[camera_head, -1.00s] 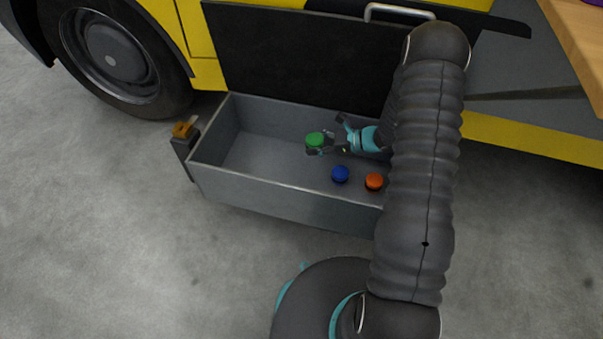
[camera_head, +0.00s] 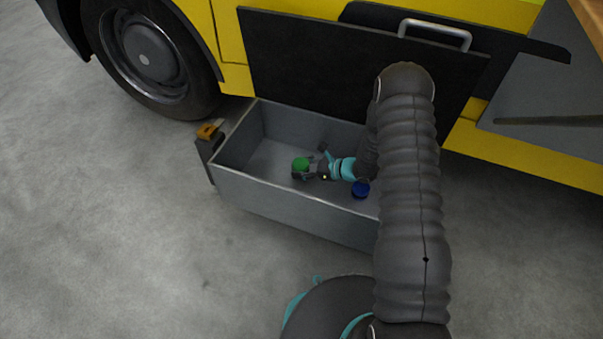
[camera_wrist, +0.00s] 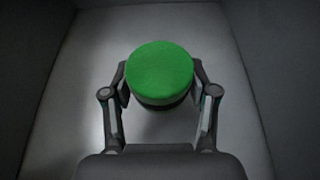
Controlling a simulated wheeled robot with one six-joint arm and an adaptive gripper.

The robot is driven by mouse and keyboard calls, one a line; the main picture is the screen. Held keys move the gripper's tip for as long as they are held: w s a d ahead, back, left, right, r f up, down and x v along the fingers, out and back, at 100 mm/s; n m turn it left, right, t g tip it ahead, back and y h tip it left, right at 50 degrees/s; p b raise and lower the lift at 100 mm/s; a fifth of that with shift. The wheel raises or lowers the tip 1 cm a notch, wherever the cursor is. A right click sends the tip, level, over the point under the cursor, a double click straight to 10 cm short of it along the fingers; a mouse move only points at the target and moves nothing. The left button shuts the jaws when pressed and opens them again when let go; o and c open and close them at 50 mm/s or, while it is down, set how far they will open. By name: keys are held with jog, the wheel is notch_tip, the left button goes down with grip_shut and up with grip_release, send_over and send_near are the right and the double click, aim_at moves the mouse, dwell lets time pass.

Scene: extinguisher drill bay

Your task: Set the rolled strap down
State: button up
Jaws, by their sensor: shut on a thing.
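The rolled strap, a round green roll (camera_head: 302,164) with a dark lower edge, is between the fingers of my gripper (camera_head: 309,170) inside the grey open drawer (camera_head: 290,206). The wrist view shows the green roll (camera_wrist: 160,72) from above, with the fingers of my gripper (camera_wrist: 160,90) closed against its two sides. It appears upright with its flat green face up. I cannot tell whether its underside touches the drawer floor. The roll is in the left part of the drawer.
A blue roll (camera_head: 360,189) lies in the drawer to the right of my gripper. An orange-brown latch piece (camera_head: 210,130) stands at the drawer's left end. The black panel (camera_head: 310,66) of the yellow vehicle rises behind. The drawer floor around the green roll is clear in the wrist view.

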jog(key=shift+f, duration=1.35)
jog(key=shift+f+b, duration=0.2)
jog(key=shift+b, duration=0.15)
jog(key=o, duration=1.3)
jog(key=shift+o, duration=0.2)
